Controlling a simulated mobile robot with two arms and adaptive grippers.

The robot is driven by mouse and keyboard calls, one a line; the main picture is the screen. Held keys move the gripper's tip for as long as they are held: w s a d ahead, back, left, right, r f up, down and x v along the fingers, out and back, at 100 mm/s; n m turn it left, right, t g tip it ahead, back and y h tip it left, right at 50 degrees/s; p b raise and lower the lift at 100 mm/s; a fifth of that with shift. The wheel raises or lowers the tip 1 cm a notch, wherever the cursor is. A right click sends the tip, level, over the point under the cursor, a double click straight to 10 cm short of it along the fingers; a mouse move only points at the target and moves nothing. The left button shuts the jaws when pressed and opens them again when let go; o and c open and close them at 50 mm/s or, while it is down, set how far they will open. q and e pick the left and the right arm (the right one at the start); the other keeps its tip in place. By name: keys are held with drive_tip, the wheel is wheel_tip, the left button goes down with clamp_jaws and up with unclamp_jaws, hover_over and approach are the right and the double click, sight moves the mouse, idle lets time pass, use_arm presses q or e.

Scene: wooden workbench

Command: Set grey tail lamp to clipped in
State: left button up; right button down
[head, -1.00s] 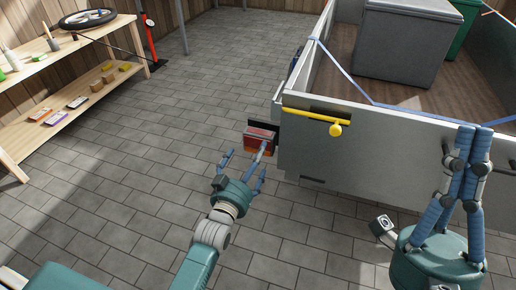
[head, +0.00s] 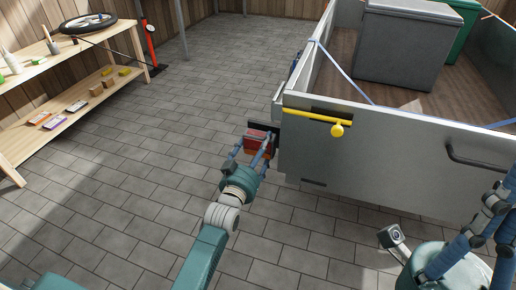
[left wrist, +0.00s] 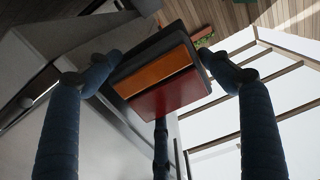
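The tail lamp (head: 258,143) has red and orange lenses and a dark housing. It is at the near left corner of the trailer, in front of a dark plate, and cannot be judged fully seated or not. In the left wrist view, the lamp (left wrist: 160,78) sits tilted between my fingers. My left gripper (head: 253,150) has fingertips against both sides of the lamp, with a third finger below it. The contact is partly hidden in the head view. My right gripper (head: 490,225) is at the right edge, away from the lamp, its fingertips cut off.
The grey trailer wall (head: 380,150) carries a yellow bar (head: 315,117) and a dark handle (head: 475,162) right of the lamp. A wooden shelf (head: 75,105) with small boxes stands at the left. The paved floor (head: 165,140) between is clear.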

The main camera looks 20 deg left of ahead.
use_arm(q)
drive_tip(key=shift+f, duration=0.15)
drive_tip(key=c, duration=1.1)
drive_tip(key=shift+o, duration=0.2)
drive_tip(key=shift+w+d, duration=0.1)
drive_tip(key=shift+w, duration=1)
drive_tip(key=o, duration=1.6)
drive_tip(key=shift+d+f, duration=0.1)
drive_tip(key=shift+o, duration=0.9)
drive_tip(key=shift+w, duration=0.15)
